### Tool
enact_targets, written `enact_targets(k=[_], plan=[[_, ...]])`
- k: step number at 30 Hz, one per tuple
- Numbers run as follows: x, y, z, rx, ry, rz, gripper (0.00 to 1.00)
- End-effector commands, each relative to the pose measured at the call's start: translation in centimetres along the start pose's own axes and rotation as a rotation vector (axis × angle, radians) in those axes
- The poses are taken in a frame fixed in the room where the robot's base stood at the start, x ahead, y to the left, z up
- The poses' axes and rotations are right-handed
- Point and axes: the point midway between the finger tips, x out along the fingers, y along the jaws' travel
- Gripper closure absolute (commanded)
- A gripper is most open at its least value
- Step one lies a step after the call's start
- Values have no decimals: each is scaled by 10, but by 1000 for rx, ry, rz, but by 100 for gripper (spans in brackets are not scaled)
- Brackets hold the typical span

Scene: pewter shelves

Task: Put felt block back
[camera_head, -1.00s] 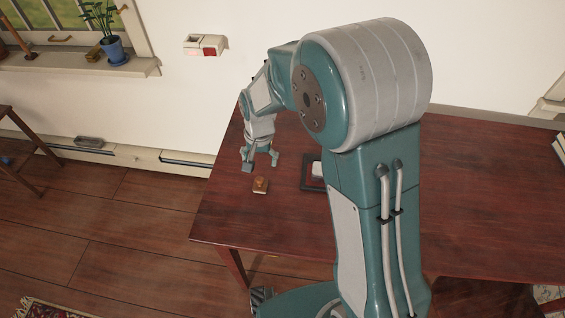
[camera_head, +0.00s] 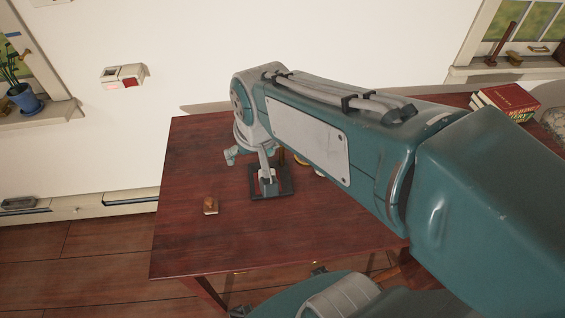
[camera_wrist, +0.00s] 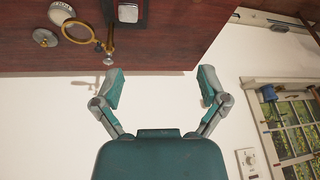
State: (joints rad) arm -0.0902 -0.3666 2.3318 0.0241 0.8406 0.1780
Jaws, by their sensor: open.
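A small brown block (camera_head: 210,205) with a pale lower edge, seemingly the felt block, lies on the bare left part of the dark red table (camera_head: 190,245). It does not show in the wrist view. My gripper (camera_head: 249,170) is open, up and to the right of the block in the head view, and its right finger overlaps a dark square tray (camera_head: 285,193). In the wrist view my gripper (camera_wrist: 161,85) has its fingers wide apart with nothing between them. The tray (camera_wrist: 117,13) there holds a pale grey-topped piece.
A brass-ringed magnifier (camera_wrist: 93,40) and round tins (camera_wrist: 45,38) lie beside the tray. Red and green books (camera_head: 508,100) are at the far right. A wall box (camera_head: 124,77) hangs behind the table. The table's front left is clear.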

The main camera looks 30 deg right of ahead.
Motion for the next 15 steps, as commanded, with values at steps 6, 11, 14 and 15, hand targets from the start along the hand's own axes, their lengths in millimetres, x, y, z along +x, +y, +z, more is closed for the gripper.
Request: enact_targets(k=[6, 11, 14, 15], plan=[[-35, 21, 34, -57, 93, 15, 7], [-49, 32, 56, -94, 141, 31, 7], [-53, 36, 63, -107, 157, 37, 7], [-54, 36, 64, -110, 160, 39, 7]])
